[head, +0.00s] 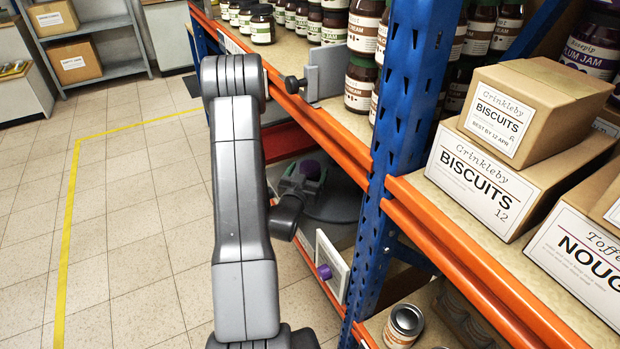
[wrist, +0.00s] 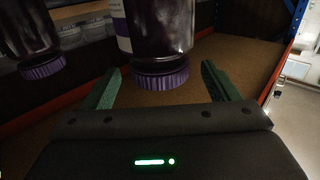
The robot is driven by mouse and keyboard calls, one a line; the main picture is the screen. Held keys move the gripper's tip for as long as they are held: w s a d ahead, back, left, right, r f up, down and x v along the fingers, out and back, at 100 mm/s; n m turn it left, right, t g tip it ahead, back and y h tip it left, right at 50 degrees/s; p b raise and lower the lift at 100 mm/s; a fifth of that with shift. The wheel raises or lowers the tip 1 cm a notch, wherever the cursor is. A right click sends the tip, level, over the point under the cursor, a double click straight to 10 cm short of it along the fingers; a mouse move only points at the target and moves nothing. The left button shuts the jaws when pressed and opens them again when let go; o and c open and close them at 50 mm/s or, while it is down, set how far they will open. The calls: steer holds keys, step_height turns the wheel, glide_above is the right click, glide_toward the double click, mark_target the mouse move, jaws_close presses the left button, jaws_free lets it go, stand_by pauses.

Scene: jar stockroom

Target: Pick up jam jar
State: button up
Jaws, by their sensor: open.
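The jam jar (wrist: 162,35) has dark purple contents, a pale label and a purple lid (wrist: 160,79). In the wrist view its lid shows between the green fingertips of my gripper (wrist: 161,72), with a gap on each side. The jaws are open and hold nothing. Much of the jar is hidden there by the gripper and the shelf edge.
A second purple-lidded jar (wrist: 38,50) stands to the left in the wrist view. The orange shelf beam (head: 325,120) runs above my gripper and a blue upright (head: 403,110) stands to its right. A white panel (head: 332,262) is below. The floor aisle (head: 130,220) is clear.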

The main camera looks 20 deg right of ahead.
steer(key=shift+x, duration=1.35)
steer(key=shift+r, duration=0.15)
steer(key=c, duration=1.7)
steer(key=shift+o, duration=0.2)
steer(key=shift+r+p, duration=0.6)
steer(key=shift+r, duration=4.4)
steer(key=shift+f, duration=0.1)
steer(key=b, duration=0.9)
glide_above(310, 165)
step_height(310, 165, down, 4)
steer(key=shift+f, duration=0.25)
step_height(310, 165, down, 2)
steer(key=b, duration=0.5)
steer(key=shift+s+f, duration=0.1)
steer(key=shift+f, duration=0.1)
